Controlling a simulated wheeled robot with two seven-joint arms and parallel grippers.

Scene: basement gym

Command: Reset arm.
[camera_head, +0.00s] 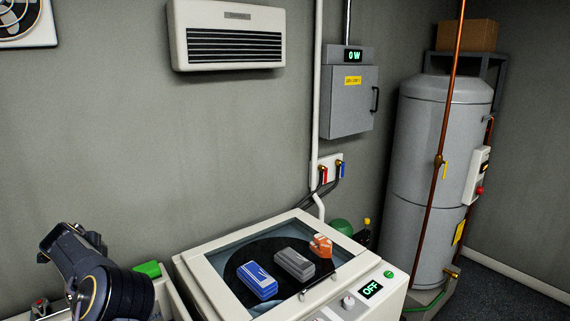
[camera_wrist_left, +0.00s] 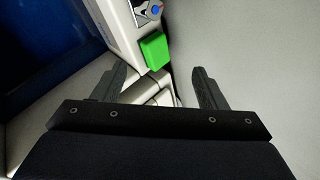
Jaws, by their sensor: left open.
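My left arm (camera_head: 92,270) comes in at the lower left of the head view, beside a white machine; its gripper fingers are not clear there. In the left wrist view my left gripper (camera_wrist_left: 160,88) has its two dark fingers spread apart with nothing between them. A green block (camera_wrist_left: 154,50) lies beyond the fingertips on a light ledge, and it also shows behind my arm in the head view (camera_head: 148,269). My right gripper is in neither view.
The white machine (camera_head: 190,277) has a glass top, with a blue block (camera_head: 257,281), a grey block (camera_head: 294,264) and an orange-brown object (camera_head: 321,246) on or under it. Its display reads OFF. A grey tank (camera_head: 440,130) and copper pipe stand at right. A heater (camera_head: 228,36) hangs above.

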